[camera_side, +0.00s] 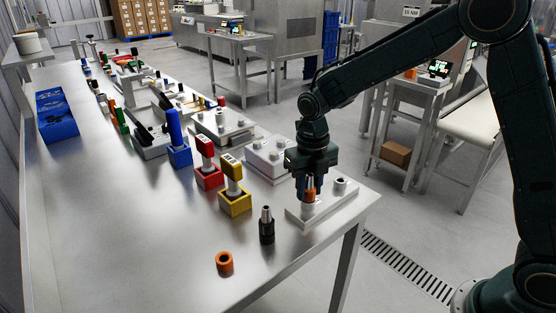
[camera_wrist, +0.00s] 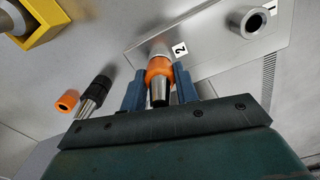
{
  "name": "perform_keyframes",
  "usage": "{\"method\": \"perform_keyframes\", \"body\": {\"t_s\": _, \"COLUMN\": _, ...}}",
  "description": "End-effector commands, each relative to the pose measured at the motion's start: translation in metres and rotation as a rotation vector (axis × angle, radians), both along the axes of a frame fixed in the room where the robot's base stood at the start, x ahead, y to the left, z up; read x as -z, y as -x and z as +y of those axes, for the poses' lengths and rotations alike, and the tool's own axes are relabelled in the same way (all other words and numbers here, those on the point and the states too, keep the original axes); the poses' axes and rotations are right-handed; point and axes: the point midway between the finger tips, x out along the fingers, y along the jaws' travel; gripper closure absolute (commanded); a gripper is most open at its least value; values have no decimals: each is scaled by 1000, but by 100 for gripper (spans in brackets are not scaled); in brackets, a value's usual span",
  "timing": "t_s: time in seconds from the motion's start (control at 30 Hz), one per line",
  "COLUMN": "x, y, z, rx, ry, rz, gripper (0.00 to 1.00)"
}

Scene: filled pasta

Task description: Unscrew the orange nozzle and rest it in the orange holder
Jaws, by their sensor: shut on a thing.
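The orange nozzle (camera_wrist: 159,68), an orange collar with a metal tip, is between the two blue fingers of my gripper (camera_wrist: 159,88). My gripper is shut on it; the side view shows my gripper (camera_side: 308,192) pointing down over the plate with the orange nozzle (camera_side: 309,198) between its fingers. The nozzle is in line with the grey post beside label 2 on the metal plate (camera_side: 323,207); I cannot tell whether it is still threaded on. The orange holder (camera_side: 224,262), a short open ring, stands empty near the table's front edge. It also shows in the wrist view (camera_wrist: 67,101).
A black nozzle with a metal tip (camera_side: 267,227) stands between the plate and the orange holder. An open post (camera_side: 340,185) marked 1 is on the plate's right. Yellow (camera_side: 235,203), red (camera_side: 209,178) and blue blocks stand behind. The table's front left is clear.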

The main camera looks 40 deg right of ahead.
Motion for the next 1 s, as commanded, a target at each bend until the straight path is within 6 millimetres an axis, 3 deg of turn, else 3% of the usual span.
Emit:
{"method": "perform_keyframes", "body": {"t_s": 0.43, "x": 0, "y": 0, "z": 0, "rx": -103, "ry": 0, "rz": 0, "gripper": 94}}
{"method": "perform_keyframes", "body": {"t_s": 0.47, "x": 0, "y": 0, "z": 0, "rx": -103, "ry": 0, "rz": 0, "gripper": 68}}
{"method": "perform_keyframes", "body": {"t_s": 0.6, "x": 0, "y": 0, "z": 0, "rx": -102, "ry": 0, "rz": 0, "gripper": 45}}
{"method": "perform_keyframes", "body": {"t_s": 1.0, "x": 0, "y": 0, "z": 0, "rx": -68, "ry": 0, "rz": 0, "gripper": 45}}
